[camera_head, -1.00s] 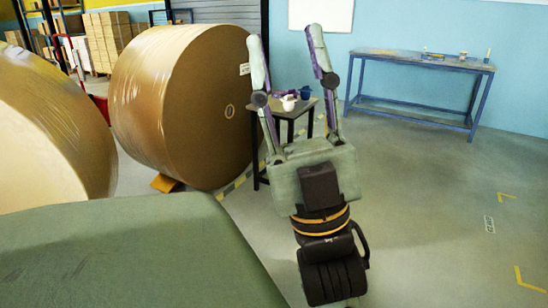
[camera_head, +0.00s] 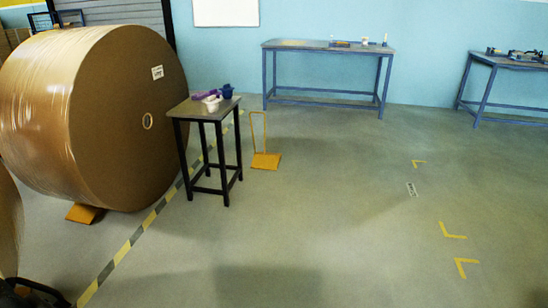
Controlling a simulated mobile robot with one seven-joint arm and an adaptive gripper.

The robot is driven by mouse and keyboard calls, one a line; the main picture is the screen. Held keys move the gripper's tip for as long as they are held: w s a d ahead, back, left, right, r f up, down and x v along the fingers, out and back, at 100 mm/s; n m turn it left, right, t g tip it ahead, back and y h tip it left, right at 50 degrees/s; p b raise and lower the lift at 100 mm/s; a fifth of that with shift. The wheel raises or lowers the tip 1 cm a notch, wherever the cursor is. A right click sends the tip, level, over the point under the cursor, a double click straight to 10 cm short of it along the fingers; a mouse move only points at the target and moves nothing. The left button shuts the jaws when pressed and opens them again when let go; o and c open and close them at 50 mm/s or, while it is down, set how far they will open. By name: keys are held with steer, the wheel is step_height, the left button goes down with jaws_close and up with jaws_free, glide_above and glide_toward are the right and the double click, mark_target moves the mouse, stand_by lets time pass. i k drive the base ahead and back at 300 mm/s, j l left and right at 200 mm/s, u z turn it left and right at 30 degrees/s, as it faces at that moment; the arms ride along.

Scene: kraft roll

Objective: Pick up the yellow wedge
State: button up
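A yellow-orange wedge (camera_head: 265,161) with a tall thin loop handle stands on the floor, right of the small dark table and clear of the big roll. A second yellow-orange wedge (camera_head: 85,213) lies on the floor against the underside of the large brown paper roll (camera_head: 125,120). My gripper's fingers are not in this view. Only a dark part, probably of my arm, shows at the lower left corner.
The small dark table (camera_head: 206,108) holds a white cup (camera_head: 212,104), a blue cup (camera_head: 227,91) and a purple item. Blue workbenches (camera_head: 328,46) stand along the back wall. A striped floor line (camera_head: 137,235) runs past the roll.

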mark_target(265, 160)
steer(key=i+z, duration=0.4)
steer(key=i, duration=2.1)
steer(key=i+l+u, duration=0.1)
steer(key=i, duration=0.9)
steer(key=i+l+u, duration=0.1)
steer(key=i, duration=0.85)
steer(key=i+l+u, duration=0.15)
steer(key=i+u, duration=0.35)
steer(key=i+l+u, duration=0.3)
steer(key=u, duration=0.15)
steer(key=i+l+u, duration=0.65)
steer(key=l+u, duration=0.35)
steer(key=i+l+u, duration=0.15)
steer(key=l, duration=0.15)
steer(key=l+u, duration=0.15)
steer(key=l, duration=0.1)
